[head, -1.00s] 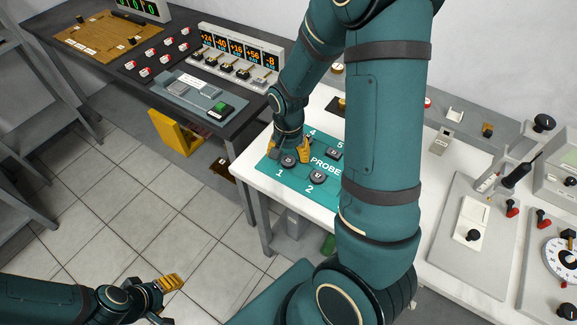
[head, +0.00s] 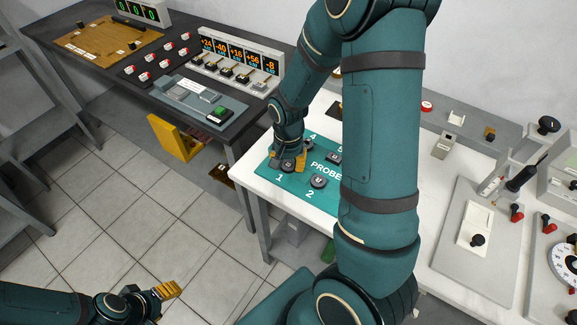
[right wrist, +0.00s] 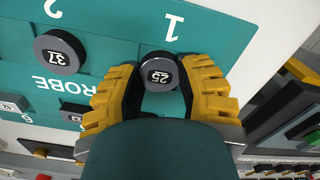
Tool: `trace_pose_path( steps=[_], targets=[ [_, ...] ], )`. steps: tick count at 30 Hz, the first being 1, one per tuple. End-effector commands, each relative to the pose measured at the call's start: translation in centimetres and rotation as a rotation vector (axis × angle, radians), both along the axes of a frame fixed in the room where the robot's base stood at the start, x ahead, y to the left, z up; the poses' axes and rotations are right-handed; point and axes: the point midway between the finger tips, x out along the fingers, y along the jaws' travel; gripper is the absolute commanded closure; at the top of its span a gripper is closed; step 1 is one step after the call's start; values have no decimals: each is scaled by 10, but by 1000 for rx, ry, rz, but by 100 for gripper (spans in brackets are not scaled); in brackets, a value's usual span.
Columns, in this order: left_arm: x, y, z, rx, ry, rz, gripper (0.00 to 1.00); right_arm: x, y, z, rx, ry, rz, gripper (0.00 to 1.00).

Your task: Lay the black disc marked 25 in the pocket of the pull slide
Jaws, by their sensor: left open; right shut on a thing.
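The black disc marked 25 (right wrist: 160,70) is between the yellow fingers of my right gripper (right wrist: 160,85) in the right wrist view. The gripper is shut on it beside the number 1 of the teal PROBE mat (head: 300,189). In the head view the disc (head: 288,165) is partly covered by my right gripper (head: 287,158). On the white table's right side, a white plate with a black knob (head: 472,226) sits on a grey base; it may be the pull slide, but its pocket is not clear. My left gripper (head: 162,302) is open and empty, low over the floor at the lower left.
A disc marked 37 (right wrist: 57,52) lies near the held one, with more discs on the mat. My right arm hides the table's middle. A black probe-like tool (head: 525,174) stands at the right. A dark bench (head: 130,92) with displays and switches is at the left.

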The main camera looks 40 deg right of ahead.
Motion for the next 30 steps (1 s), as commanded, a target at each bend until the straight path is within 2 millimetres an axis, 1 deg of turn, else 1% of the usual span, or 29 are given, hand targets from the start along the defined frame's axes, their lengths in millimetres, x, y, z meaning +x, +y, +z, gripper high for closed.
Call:
trace_pose_path(
  steps=[20,23,30],
  targets=[
    [0,0,41,0,0,0,44,0,0,48,0,-1,0,95],
    [0,0,43,0,0,0,44,0,0,51,1,-1,0,95],
    [0,0,42,0,0,0,44,0,0,49,0,0,0,95]
  ],
)
